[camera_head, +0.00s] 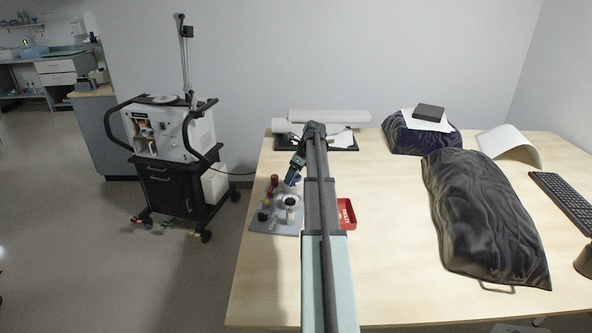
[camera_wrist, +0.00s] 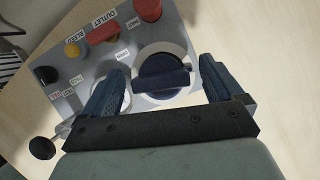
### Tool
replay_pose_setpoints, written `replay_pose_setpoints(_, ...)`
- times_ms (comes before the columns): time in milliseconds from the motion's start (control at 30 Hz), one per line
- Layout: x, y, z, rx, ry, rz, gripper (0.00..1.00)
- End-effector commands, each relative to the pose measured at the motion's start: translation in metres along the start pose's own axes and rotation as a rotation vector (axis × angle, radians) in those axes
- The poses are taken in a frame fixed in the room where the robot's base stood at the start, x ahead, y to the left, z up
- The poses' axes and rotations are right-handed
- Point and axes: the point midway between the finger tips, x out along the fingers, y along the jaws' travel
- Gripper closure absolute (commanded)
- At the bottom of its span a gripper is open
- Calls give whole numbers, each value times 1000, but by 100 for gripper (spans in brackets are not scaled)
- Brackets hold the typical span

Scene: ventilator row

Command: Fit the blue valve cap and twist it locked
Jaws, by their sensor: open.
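The blue valve cap (camera_wrist: 162,76) is dark navy with a raised bar across its top. In the wrist view it sits at a round pale port on the grey valve panel (camera_wrist: 85,72); whether it is seated or locked I cannot tell. My gripper (camera_wrist: 162,65) is open, one blue finger on each side of the cap, with visible gaps between fingers and cap. In the head view my gripper (camera_head: 294,177) is over the panel (camera_head: 262,226) at the table's left side. My arm hides part of that area, and I cannot make out the cap there.
The panel carries a red handle (camera_wrist: 103,33), a red knob (camera_wrist: 148,9), a yellow knob (camera_wrist: 72,50) and black knobs (camera_wrist: 42,147). A red tray (camera_head: 347,214) lies right of my arm. Dark covered heaps (camera_head: 485,215) occupy the table's right; the ventilator cart (camera_head: 175,160) stands left.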

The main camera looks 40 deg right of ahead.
Motion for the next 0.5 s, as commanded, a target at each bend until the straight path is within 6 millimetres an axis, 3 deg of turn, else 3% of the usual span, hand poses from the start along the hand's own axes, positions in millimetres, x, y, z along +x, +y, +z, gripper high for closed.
replay_pose_setpoints(233,0,0,0,0,0,0,7)
replay_pose_setpoints(500,0,0,0,0,0,0,33)
